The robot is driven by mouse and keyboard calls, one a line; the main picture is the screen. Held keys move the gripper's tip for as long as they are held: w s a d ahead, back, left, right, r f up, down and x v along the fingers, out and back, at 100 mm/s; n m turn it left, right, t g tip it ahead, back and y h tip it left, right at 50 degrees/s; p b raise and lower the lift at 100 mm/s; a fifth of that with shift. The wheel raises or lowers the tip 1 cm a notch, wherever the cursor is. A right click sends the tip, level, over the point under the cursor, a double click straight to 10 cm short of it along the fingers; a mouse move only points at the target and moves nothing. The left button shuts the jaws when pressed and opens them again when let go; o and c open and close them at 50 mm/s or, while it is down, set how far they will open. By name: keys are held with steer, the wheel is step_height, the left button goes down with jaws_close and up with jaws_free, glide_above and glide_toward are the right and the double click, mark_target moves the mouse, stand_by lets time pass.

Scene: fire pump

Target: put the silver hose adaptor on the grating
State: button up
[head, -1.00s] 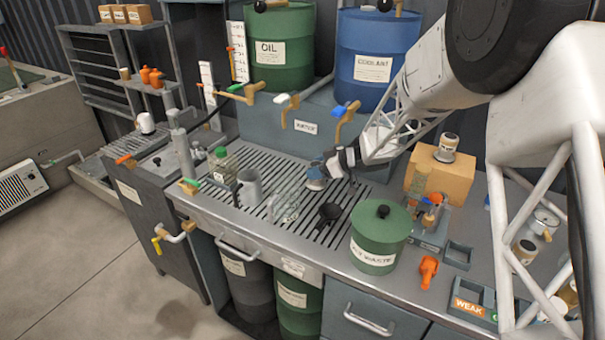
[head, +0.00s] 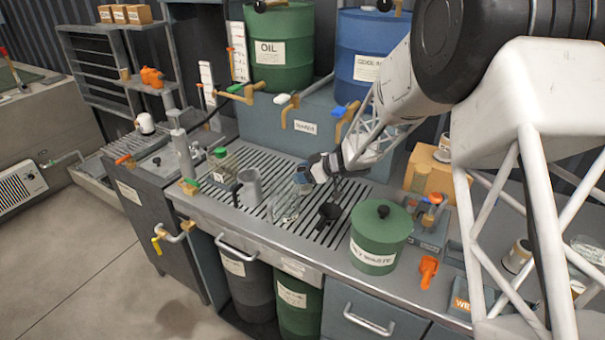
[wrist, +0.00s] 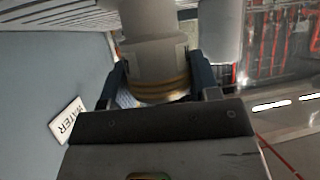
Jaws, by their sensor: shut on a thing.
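My gripper (head: 306,176) is shut on a silver-grey, round, stepped piece with a brass-coloured band, which looks like the silver hose adaptor (wrist: 155,55). In the wrist view it sits between the two dark fingers. In the head view it is small and partly covered by the fingers, over the right part of the grating (head: 262,163). The grating is a slatted metal top at the middle of the bench. I cannot tell whether the adaptor touches it.
On the grating stand a grey jug (head: 249,187), a clear glass container (head: 286,207), a black funnel-like piece (head: 329,212) and a green-capped bottle (head: 222,165). A green waste drum (head: 379,240) stands to the right. Taps (head: 298,112) hang behind.

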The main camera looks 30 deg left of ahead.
steer(key=shift+a+f, duration=0.1)
stand_by(0.3)
steer(key=o, duration=1.1)
steer(key=shift+f, duration=0.1)
steer(key=shift+r, duration=0.2)
steer(key=v, duration=1.2)
